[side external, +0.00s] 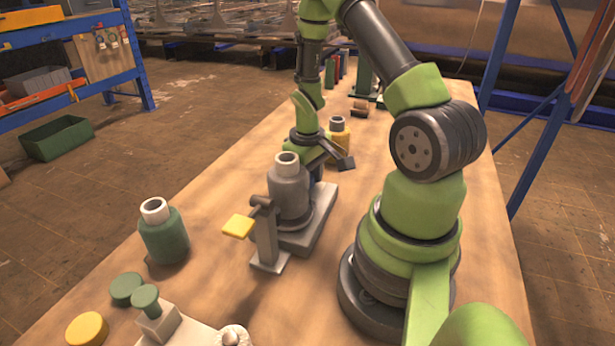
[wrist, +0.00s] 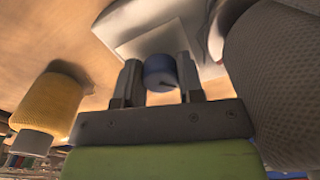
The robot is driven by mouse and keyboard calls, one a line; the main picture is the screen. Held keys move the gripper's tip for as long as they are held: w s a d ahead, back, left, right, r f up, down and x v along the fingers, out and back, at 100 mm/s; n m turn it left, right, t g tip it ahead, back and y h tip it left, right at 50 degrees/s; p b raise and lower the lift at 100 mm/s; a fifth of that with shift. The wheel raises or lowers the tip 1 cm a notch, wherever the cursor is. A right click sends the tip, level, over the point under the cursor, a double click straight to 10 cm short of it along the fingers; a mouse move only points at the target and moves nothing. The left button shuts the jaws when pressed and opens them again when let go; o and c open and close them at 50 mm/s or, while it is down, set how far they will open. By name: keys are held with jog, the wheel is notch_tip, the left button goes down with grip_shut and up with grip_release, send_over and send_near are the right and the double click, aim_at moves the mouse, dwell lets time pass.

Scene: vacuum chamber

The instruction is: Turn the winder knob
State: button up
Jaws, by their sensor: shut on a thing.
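A round blue knob (wrist: 160,72) with a small dark mark sits between the two grey fingers of my gripper (wrist: 157,78) in the wrist view. The fingers are shut on it, one on each side. Behind it is a pale block-like base (wrist: 150,32). In the side external view my gripper (side external: 342,160) is low behind the grey bottle (side external: 289,190), angled down to the right. The blue knob cannot be made out there.
A green bottle (side external: 163,238) stands left.

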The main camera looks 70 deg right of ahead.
jog(key=shift+s, duration=0.1)
jog(key=o, duration=0.9)
jog(key=shift+r, duration=0.1)
notch_tip(320, 180, up, 10)
jog(key=shift+f, duration=0.15)
